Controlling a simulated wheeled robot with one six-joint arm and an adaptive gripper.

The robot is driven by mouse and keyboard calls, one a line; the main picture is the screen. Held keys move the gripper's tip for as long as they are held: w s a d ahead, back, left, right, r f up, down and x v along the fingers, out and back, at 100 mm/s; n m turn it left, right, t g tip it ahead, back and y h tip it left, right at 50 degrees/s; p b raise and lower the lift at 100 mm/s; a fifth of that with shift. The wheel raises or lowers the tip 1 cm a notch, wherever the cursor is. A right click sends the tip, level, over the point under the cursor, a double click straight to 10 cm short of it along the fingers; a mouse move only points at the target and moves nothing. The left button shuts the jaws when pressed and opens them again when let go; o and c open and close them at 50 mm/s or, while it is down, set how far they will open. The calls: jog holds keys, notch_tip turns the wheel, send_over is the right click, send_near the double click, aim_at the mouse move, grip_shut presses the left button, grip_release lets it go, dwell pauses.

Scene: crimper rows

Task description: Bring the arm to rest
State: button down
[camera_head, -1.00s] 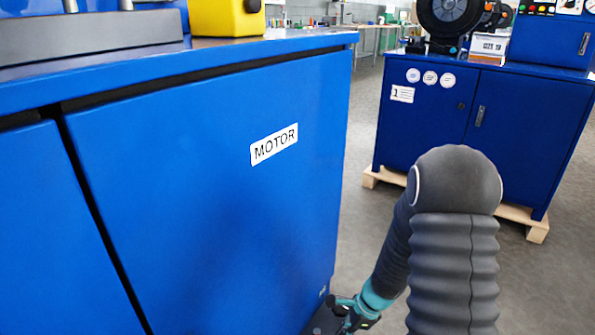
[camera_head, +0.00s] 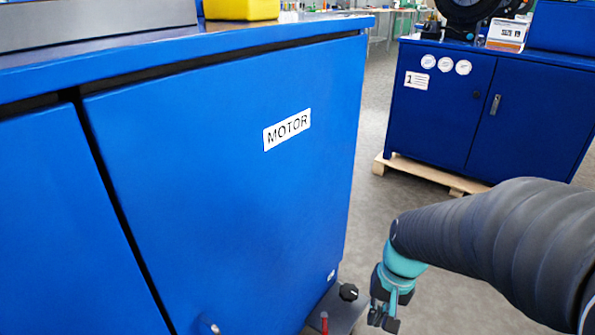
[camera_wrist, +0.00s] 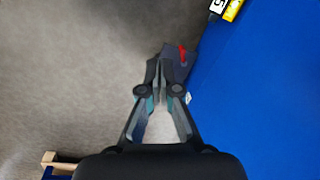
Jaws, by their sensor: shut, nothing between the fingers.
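My gripper (camera_head: 383,318) is at the lower middle of the head view, low beside the blue MOTOR cabinet and above the grey floor. My dark sleeved arm reaches down to it from the right. In the wrist view my gripper (camera_wrist: 159,65) points away with its fingertips together, shut and empty. A dark grey plate or base (camera_head: 338,308) with a red part and a black knob sits by the foot of the cabinet, left of my gripper. In the wrist view the red part (camera_wrist: 183,53) shows just beyond the fingertips; I cannot tell the gap.
The blue MOTOR cabinet (camera_head: 220,190) fills the left, with a yellow box (camera_head: 241,9) on top. Another blue cabinet (camera_head: 480,110) stands on a wooden pallet (camera_head: 420,173) at the back right. Grey floor (camera_head: 375,215) between them is clear.

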jog(key=s+r+n+t, duration=0.1)
jog(key=s+r+t, duration=0.1)
jog(key=r, duration=0.5)
jog(key=s+r+n+t+h, duration=0.1)
jog(key=s+r+n+t, duration=0.1)
jog(key=r, duration=0.6)
jog(key=s+t, duration=0.1)
jog(key=s, duration=0.1)
jog(key=shift+s+t+h+p, duration=0.3)
jog(key=shift+p, duration=0.05)
jog(key=shift+a, duration=0.2)
